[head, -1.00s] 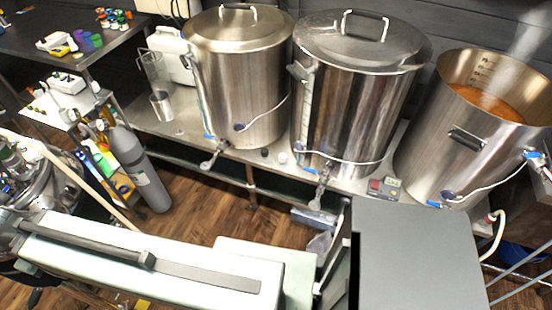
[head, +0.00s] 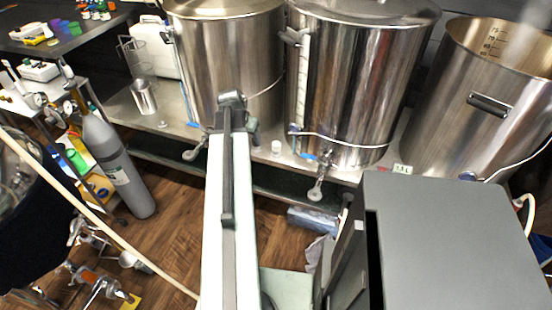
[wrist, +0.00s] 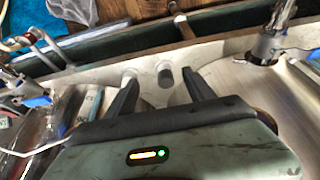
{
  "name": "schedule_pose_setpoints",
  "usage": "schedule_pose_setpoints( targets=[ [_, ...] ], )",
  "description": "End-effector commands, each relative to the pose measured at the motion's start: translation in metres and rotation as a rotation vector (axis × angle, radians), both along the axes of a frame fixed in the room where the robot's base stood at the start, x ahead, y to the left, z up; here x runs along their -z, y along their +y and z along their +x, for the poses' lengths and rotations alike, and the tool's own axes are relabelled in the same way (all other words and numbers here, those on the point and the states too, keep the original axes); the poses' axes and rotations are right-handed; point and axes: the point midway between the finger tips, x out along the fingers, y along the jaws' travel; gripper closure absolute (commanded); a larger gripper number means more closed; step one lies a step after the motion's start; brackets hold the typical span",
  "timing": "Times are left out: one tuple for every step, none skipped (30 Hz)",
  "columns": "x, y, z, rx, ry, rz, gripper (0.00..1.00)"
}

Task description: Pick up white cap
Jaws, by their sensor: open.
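The white cap (head: 276,147) is small and stands on the steel bench near its front edge, just right of my arm's end in the head view. In the wrist view the white cap (wrist: 130,72) shows near the tip of the left finger. My gripper (wrist: 160,77) is open and empty above the bench. A dark grey cap (wrist: 165,76) shows between its fingertips, and I see no contact with it. In the head view my arm's end hides most of the gripper and the dark cap.
Two lidded steel kettles (head: 228,65) (head: 355,85) stand behind the caps, with taps (head: 318,185) jutting over the bench edge. An open kettle (head: 480,110) stands at right. A grey gas cylinder (head: 115,165) is at left. The bench around the caps is clear.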

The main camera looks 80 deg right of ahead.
Motion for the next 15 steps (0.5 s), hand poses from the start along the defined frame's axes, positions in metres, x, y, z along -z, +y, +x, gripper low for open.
schedule_pose_setpoints(
  targets=[
    [0.013,-0.013,-0.034,0.064,-0.002,-0.014,0.38],
    [0.015,-0.017,-0.049,0.094,-0.003,-0.020,0.38],
    [0.016,-0.022,-0.066,0.125,-0.005,-0.027,0.38],
    [0.017,-0.024,-0.075,0.142,-0.005,-0.032,0.38],
    [0.017,-0.026,-0.082,0.155,-0.005,-0.035,0.38],
    [0.017,-0.027,-0.088,0.167,-0.005,-0.037,0.38],
    [0.017,-0.028,-0.090,0.172,-0.006,-0.038,0.38],
    [0.016,-0.028,-0.091,0.174,-0.006,-0.039,0.38],
    [0.016,-0.028,-0.092,0.175,-0.006,-0.039,0.38],
    [0.017,-0.028,-0.091,0.174,-0.006,-0.039,0.38],
    [0.020,-0.029,-0.091,0.174,-0.006,-0.039,0.38],
    [0.024,-0.031,-0.092,0.173,-0.005,-0.039,0.38],
    [0.028,-0.032,-0.092,0.173,-0.005,-0.039,0.38],
    [0.033,-0.033,-0.092,0.173,-0.005,-0.039,0.38],
    [0.038,-0.035,-0.093,0.173,-0.005,-0.039,0.38]
  ],
)
